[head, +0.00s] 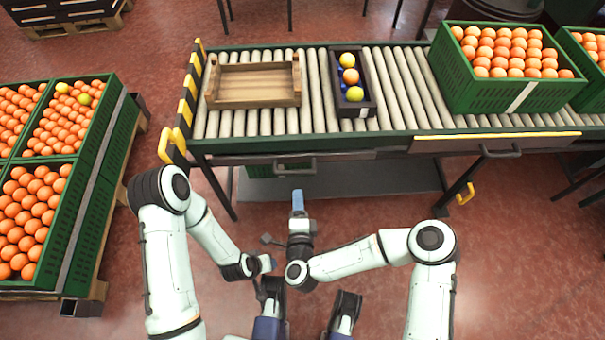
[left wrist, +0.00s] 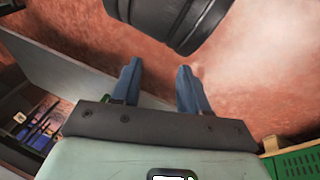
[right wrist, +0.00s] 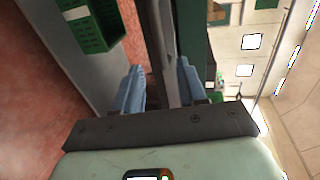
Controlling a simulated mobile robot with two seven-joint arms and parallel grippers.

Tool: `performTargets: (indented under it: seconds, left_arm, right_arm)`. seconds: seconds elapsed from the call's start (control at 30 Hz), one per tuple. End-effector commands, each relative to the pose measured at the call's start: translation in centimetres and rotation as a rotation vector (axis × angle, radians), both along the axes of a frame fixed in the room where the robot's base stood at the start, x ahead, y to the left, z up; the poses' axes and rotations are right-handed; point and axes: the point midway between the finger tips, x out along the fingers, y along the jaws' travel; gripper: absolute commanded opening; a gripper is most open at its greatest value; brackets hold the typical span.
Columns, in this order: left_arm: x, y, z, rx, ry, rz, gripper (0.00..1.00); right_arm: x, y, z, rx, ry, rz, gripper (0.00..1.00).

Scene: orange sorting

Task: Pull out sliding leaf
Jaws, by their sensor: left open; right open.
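Under the roller conveyor (head: 315,90), a dark handle (head: 296,168) sits at the front, below the green frame. A second dark handle (head: 500,150) hangs on a panel with a yellow edge (head: 470,140) farther right. I cannot tell which belongs to the sliding leaf. My right gripper (head: 298,198) is open, below and apart from the middle handle in the head view; its fingers (right wrist: 160,88) show a dark beam behind the space between them. My left gripper (head: 267,262) is open and low, left of the right forearm; its fingers (left wrist: 160,80) have nothing between them.
On the conveyor stand a wooden tray (head: 254,105), a dark box (head: 368,95) with fruit, and a green crate (head: 480,95) of oranges. Crates of oranges (head: 105,150) stand at the left. A yellow bracket (head: 165,148) juts from the conveyor's left end. The red floor in front is clear.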

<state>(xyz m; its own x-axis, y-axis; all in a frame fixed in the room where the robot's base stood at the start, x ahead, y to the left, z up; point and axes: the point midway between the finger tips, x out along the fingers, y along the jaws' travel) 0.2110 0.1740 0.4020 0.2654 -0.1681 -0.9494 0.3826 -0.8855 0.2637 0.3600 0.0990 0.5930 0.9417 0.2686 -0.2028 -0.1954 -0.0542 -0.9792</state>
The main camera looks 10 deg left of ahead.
Motion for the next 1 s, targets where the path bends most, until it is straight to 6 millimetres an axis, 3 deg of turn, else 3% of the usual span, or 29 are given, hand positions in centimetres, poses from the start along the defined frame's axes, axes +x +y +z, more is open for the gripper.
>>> performTargets:
  seconds: [0.1,0.5,0.7,1.0]
  left_arm:
    - [0.3,0.4,-0.9,0.008,-0.005,0.007,0.44]
    - [-4.5,1.0,-5.2,-0.001,0.158,0.014,0.44]
    - [-5.7,1.2,-6.0,-0.003,0.197,0.017,0.44]
    - [-5.9,1.2,-6.0,-0.004,0.204,0.017,0.44]
  right_arm:
    - [2.1,0.5,-0.5,-0.001,-0.002,-0.003,0.41]
    - [9.5,2.7,-2.3,-0.003,0.001,0.001,0.41]
    - [11.1,3.1,-2.5,-0.004,0.002,0.002,0.41]
    - [11.4,3.2,-2.5,-0.004,0.002,0.003,0.41]
